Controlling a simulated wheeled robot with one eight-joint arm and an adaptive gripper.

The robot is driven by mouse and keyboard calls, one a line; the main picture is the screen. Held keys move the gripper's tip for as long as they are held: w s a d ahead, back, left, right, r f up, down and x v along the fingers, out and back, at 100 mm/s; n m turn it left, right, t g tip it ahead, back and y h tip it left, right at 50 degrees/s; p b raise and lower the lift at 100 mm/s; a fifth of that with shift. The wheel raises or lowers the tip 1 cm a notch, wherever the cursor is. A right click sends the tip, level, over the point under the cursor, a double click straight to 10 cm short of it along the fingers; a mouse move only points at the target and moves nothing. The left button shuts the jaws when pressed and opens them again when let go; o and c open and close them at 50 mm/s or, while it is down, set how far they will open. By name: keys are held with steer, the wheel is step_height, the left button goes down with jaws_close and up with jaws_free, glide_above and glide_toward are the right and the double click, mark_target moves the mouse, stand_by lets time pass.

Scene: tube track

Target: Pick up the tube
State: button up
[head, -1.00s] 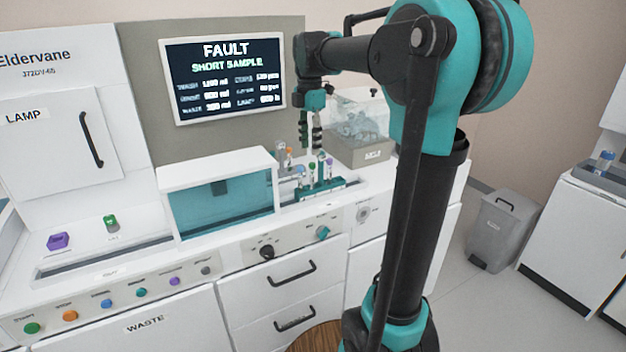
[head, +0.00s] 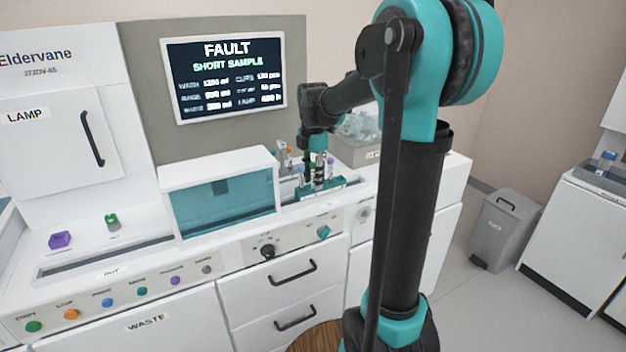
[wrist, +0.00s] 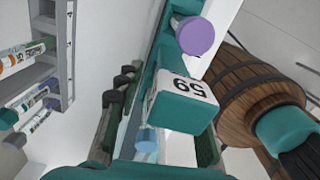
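My gripper (head: 318,182) is low over the teal rack (head: 340,184) in the head view, with its fingers down among the tubes. A blue-capped tube (wrist: 147,140) shows between my two fingers (wrist: 155,135), which stand apart. I cannot tell whether either finger touches it. A purple-capped tube (wrist: 196,37) stands farther along the rack. In the head view, the purple-capped tube (head: 330,163) is right of my fingers and a blue-capped tube (head: 300,172) is left of them. The fingers hide part of the rack.
A grey rack (wrist: 47,75) with several labelled tubes lies at the left of the wrist view. A white box with a teal window (head: 222,205) stands left of the rack. The screen (head: 225,80) reads FAULT, SHORT SAMPLE.

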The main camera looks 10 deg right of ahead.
jaws_close()
stand_by(0.4)
step_height(320, 180, up, 20)
stand_by(0.8)
